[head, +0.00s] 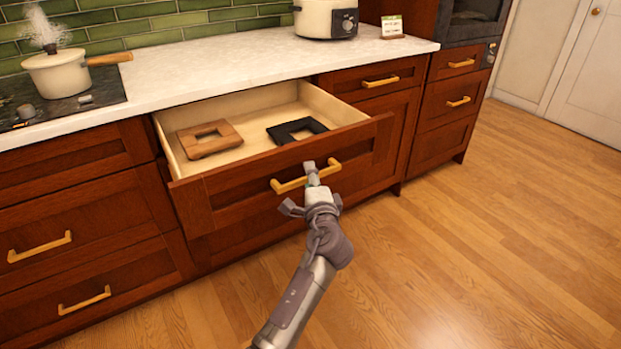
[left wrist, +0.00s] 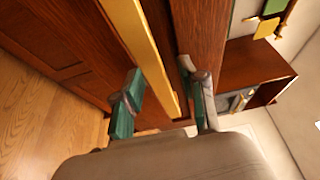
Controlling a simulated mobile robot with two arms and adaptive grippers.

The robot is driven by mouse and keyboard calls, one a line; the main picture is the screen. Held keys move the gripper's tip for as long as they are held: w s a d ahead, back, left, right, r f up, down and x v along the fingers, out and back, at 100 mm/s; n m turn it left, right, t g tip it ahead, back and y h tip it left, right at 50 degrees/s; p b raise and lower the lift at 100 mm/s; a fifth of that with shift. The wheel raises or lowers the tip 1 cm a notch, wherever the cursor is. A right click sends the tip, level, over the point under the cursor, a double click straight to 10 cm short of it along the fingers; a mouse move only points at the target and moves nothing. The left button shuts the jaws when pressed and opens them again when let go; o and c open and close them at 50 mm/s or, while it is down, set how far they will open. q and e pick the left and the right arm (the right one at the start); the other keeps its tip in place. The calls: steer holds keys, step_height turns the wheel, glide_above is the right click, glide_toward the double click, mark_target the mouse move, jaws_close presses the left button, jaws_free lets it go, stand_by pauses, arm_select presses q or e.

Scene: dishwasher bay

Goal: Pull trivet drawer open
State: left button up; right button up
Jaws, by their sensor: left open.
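The trivet drawer (head: 268,165) is pulled out from under the counter, and its pale inside shows. A brown wooden trivet (head: 187,145) and a black trivet (head: 274,134), each with a square hole, lie in it. Its gold bar handle (head: 287,185) runs across the front. My left gripper (head: 313,179) is at the right part of this handle. In the left wrist view, the gold handle (left wrist: 136,40) passes between the open, green-padded fingers of the gripper (left wrist: 163,98). I cannot tell whether either finger touches it. My right gripper is out of view.
Closed drawers with gold handles (head: 40,246) stand at left, and more (head: 459,101) at right. A steaming pot (head: 58,74) sits on the stove, and a white cooker (head: 322,18) on the counter (head: 225,62). The wooden floor (head: 470,240) at right is clear.

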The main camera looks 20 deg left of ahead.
arm_select(q)
steer(key=v, duration=0.7)
steer(key=shift+s, duration=0.2)
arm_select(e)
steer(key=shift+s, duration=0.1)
arm_select(q)
steer(key=shift+d, duration=0.15)
